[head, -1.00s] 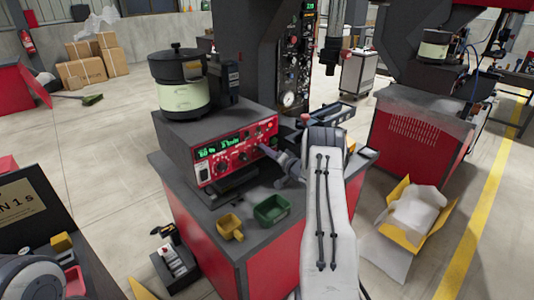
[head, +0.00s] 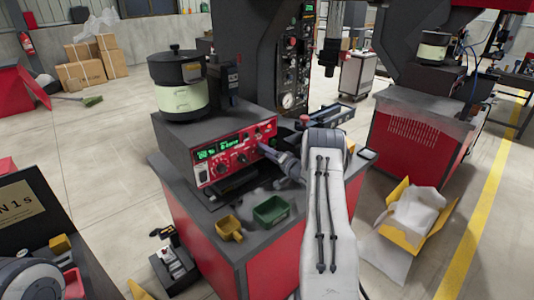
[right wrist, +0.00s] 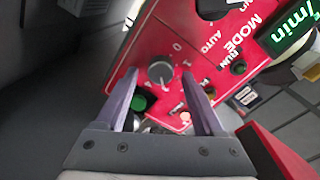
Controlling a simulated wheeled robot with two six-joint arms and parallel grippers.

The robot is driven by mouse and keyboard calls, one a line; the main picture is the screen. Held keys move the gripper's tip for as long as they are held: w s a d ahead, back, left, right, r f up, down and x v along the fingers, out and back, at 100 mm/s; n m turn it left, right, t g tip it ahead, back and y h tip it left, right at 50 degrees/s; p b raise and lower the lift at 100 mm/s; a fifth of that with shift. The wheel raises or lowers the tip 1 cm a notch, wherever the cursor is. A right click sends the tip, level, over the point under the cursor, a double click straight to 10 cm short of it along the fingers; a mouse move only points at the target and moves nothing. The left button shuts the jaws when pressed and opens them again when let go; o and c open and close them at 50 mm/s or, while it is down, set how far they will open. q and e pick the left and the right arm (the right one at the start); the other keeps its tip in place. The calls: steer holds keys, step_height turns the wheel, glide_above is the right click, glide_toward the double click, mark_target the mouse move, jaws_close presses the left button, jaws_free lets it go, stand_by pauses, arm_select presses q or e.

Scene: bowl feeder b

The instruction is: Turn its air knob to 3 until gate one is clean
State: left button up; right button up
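The red control panel (head: 232,158) is on the front of the grey box under the bowl feeder (head: 180,85). Its green display (head: 218,149) is lit, too small to read surely. In the right wrist view a grey round knob (right wrist: 160,73) with a pale pointer line sits on the red panel (right wrist: 195,50), with a printed scale around it; I cannot tell its exact setting. My right gripper (right wrist: 160,75) is open, one fingertip on each side of this knob, with gaps showing. In the head view it reaches the panel's right end (head: 266,149). My left gripper is not in view. I cannot make out gate one.
A green bin (head: 271,210) and a yellow bin (head: 229,228) stand on the bench below the panel. A green button (right wrist: 139,103) lies between my right fingers, below the knob. A dark column with controls (head: 290,70) rises behind the panel.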

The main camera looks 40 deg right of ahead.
steer(key=s+b, duration=0.2)
steer(key=s, duration=0.8)
steer(key=shift+s+d+r, duration=0.15)
steer(key=shift+s+d, duration=0.05)
steer(key=shift+s, duration=0.05)
